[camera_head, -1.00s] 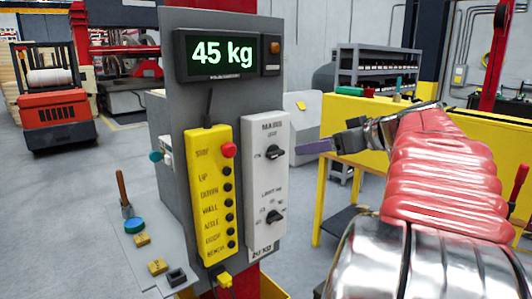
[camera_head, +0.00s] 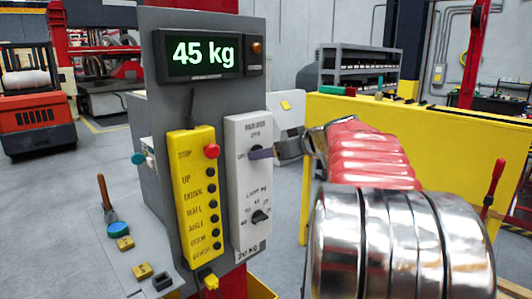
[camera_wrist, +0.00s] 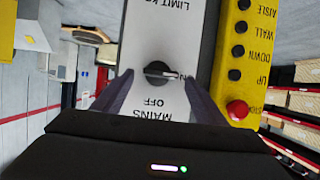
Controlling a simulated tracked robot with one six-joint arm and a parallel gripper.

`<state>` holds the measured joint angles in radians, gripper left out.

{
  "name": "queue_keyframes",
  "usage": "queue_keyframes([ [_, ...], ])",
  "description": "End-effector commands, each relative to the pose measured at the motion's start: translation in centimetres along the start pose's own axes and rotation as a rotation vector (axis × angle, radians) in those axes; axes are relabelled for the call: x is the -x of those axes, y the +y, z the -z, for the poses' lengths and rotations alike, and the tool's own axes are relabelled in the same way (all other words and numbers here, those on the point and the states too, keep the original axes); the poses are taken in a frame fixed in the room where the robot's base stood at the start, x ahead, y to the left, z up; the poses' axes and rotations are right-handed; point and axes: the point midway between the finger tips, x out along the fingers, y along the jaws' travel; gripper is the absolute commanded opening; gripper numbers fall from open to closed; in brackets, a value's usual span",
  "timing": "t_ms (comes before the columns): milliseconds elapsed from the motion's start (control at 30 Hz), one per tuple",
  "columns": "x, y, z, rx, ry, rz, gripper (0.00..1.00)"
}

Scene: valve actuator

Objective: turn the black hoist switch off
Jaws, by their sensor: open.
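The black mains switch (camera_wrist: 158,73) sits on the pale switch panel (camera_head: 240,185), its white mark pointing toward ON in the wrist view. In that view the panel is upside down, with OFF and MAINS lettered below the knob. My gripper (camera_wrist: 160,80) is open, with one purple-grey finger on each side of the knob and gaps visible between. I cannot tell whether the fingertips reach past the knob's front.
A black limit knob (camera_head: 260,217) sits lower on the same panel. A yellow pendant (camera_head: 190,195) with a red stop button (camera_head: 212,151) and several black buttons is close beside it. A display (camera_head: 203,54) reads 45 kg above. A side shelf (camera_head: 128,262) holds small items.

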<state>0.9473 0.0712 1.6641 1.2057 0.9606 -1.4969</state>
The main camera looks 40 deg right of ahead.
Motion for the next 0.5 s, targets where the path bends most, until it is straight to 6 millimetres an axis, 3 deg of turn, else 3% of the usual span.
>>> queue_keyframes([
  [167, -1.14, -0.05, 0.0, 0.0, 0.0, 0.001, 0.66],
  [433, -1.2, -0.01, 0.0, 0.0, 0.0, 0.0, 0.66],
  [500, -1.19, -0.01, 0.0, 0.001, 0.0, 0.0, 0.61],
])
